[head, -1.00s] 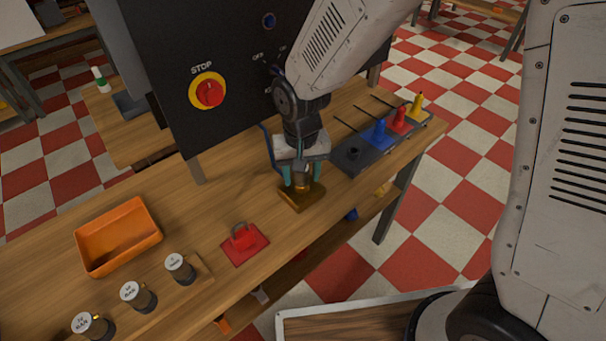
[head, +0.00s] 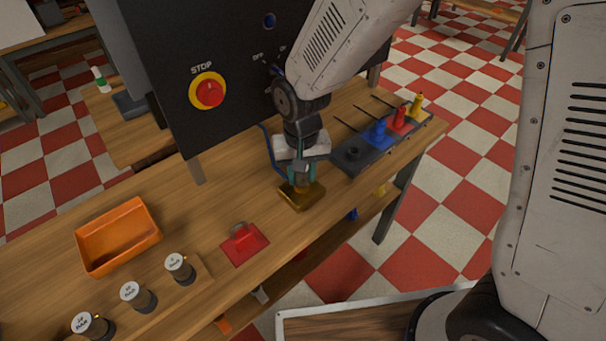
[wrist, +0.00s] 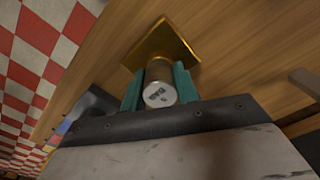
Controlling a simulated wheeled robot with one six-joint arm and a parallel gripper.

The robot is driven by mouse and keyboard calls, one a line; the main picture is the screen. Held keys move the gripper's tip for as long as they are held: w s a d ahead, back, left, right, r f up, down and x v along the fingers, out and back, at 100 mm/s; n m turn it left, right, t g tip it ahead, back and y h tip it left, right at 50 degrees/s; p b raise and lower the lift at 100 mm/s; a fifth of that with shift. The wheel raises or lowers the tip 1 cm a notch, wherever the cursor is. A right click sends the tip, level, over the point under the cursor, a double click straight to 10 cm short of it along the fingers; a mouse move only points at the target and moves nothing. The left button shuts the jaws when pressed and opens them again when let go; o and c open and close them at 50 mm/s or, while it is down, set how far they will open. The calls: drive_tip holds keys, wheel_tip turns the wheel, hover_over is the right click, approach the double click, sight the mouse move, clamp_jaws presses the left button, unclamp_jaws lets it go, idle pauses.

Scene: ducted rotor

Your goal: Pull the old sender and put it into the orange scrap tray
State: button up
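The old sender (wrist: 160,84), a metal cylinder with a pale lettered top, stands in a brass block (wrist: 160,40) on the bench. My gripper (wrist: 160,82) has its teal fingers closed against both sides of the sender. In the head view my gripper (head: 299,174) is just above the brass block (head: 302,198), and the sender is mostly hidden between the fingers. The orange scrap tray (head: 118,252) lies on the bench at the left and looks empty.
Three similar senders (head: 138,295) stand in a wooden rack at front left. A red piece (head: 244,243) with a grey loop lies between tray and block. A dark panel with a STOP button (head: 209,92) rises behind. Coloured items (head: 378,131) stand at right.

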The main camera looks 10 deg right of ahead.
drive_tip(key=shift+r, duration=0.65)
idle(0.5)
drive_tip(key=shift+r, duration=1.7)
